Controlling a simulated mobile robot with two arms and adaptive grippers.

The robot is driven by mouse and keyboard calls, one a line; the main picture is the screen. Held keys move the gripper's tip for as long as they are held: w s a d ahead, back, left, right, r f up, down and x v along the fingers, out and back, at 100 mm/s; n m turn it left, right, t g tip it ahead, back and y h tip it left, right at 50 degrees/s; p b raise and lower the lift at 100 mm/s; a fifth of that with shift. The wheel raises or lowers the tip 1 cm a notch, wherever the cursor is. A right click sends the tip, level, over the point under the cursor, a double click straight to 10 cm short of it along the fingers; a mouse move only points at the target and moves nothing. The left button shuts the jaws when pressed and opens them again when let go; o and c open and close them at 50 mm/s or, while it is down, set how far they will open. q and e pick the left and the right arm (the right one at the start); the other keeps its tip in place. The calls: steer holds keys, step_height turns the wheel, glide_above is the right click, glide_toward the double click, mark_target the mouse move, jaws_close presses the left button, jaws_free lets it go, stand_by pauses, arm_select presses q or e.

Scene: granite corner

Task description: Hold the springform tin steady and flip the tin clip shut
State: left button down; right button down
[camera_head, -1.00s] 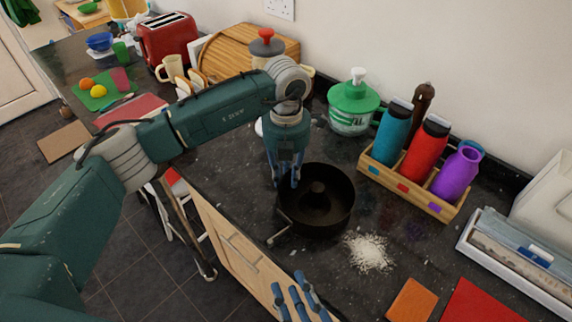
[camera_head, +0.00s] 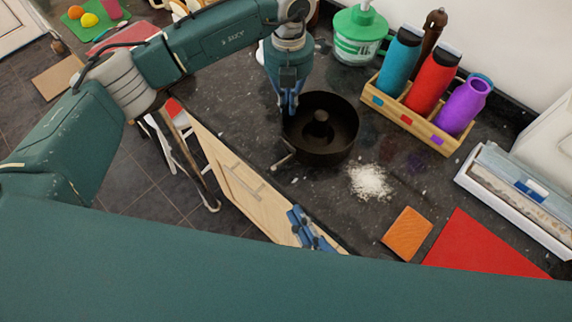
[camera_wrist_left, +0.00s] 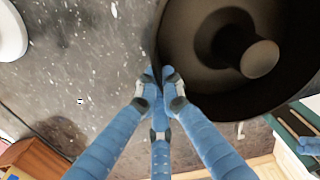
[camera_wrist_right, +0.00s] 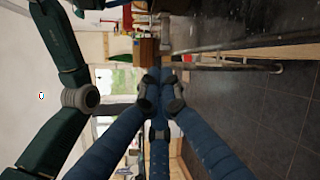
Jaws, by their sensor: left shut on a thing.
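The dark springform tin (camera_head: 340,148) stands on the granite counter, with a central tube inside. Its clip (camera_head: 283,162) is a thin metal lever with a pale end, sticking out from the tin's front-left side towards the counter edge. My left gripper (camera_head: 288,108) is shut on the tin's left wall; the left wrist view shows its fingertips (camera_wrist_left: 158,78) pinching the rim of the tin (camera_wrist_left: 185,85). My right gripper (camera_head: 302,222) is in front of the counter edge, apart from the tin and clip. Its fingertips (camera_wrist_right: 160,82) are together with nothing seen between them.
White powder (camera_head: 370,182) lies right of the tin. An orange block (camera_head: 407,234) and a red mat (camera_head: 475,248) lie at the front right. My arm covers the bottom of the head view.

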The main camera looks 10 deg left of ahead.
mark_target(286, 189)
arm_select(q)
steer(key=shift+d, duration=0.1)
arm_select(e)
steer(key=d+n+g, duration=0.1)
steer(key=d+n, duration=0.1)
steer(key=n, duration=0.2)
steer(key=d+n+g, duration=0.1)
steer(key=d+n, duration=0.1)
steer(key=n, duration=0.3)
steer(key=d+n+y, duration=0.1)
steer(key=d+n, duration=0.1)
steer(key=n, duration=0.2)
steer(key=shift+s+f+n+g, duration=0.1)
steer(key=shift+s+n+g, duration=0.1)
steer(key=shift+n+g, duration=0.15)
steer(key=shift+a, duration=0.15)
steer(key=x, duration=0.9)
steer(key=r+x, duration=0.1)
steer(key=x, duration=0.3)
steer(key=shift+w+a+f, duration=0.15)
steer(key=shift+w+a, duration=0.15)
steer(key=shift+a, duration=0.15)
